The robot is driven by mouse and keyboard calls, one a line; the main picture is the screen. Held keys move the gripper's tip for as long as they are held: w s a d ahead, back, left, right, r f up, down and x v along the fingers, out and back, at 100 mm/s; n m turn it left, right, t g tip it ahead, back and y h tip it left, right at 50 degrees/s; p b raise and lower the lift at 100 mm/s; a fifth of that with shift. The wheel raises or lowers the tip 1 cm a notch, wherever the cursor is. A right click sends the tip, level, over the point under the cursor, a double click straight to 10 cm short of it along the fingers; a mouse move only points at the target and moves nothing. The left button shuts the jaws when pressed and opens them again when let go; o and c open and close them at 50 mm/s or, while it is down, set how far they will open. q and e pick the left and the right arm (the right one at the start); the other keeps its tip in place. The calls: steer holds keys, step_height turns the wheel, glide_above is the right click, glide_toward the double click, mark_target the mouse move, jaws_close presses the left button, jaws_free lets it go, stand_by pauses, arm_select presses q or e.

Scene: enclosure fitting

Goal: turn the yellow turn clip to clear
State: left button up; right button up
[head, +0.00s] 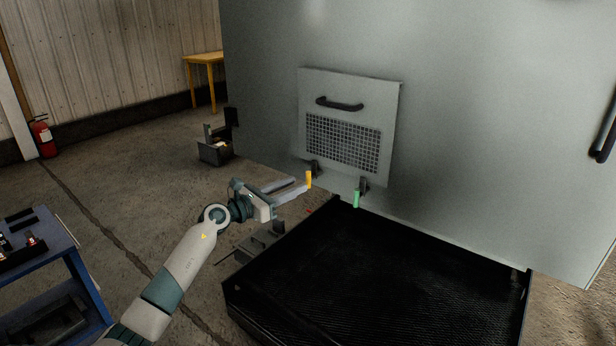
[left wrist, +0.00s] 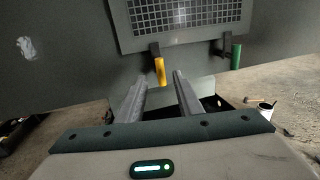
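The yellow turn clip (head: 308,179) hangs below the lower left corner of a grey vent panel (head: 345,125) on the enclosure; its dark mount shows above it. In the left wrist view the clip (left wrist: 160,71) points down, just beyond and between the fingertips. My left gripper (head: 300,184) is open, with its two fingers apart and nothing held; I cannot tell whether a finger touches the clip. A green turn clip (head: 356,199) hangs down at the panel's lower right, also seen in the left wrist view (left wrist: 236,57). My right gripper is not in view.
A black mesh-floored tray (head: 380,275) lies below the panel. A blue cart (head: 75,275) stands at the left. A grey toolbox (head: 214,150), a yellow table (head: 205,60) and a fire extinguisher (head: 42,137) are farther back.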

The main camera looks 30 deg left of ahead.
mark_target(308, 178)
arm_select(q)
steer(key=shift+p+x, duration=0.6)
steer(key=shift+x, duration=2.55)
steer(key=shift+f, duration=0.1)
jaws_close()
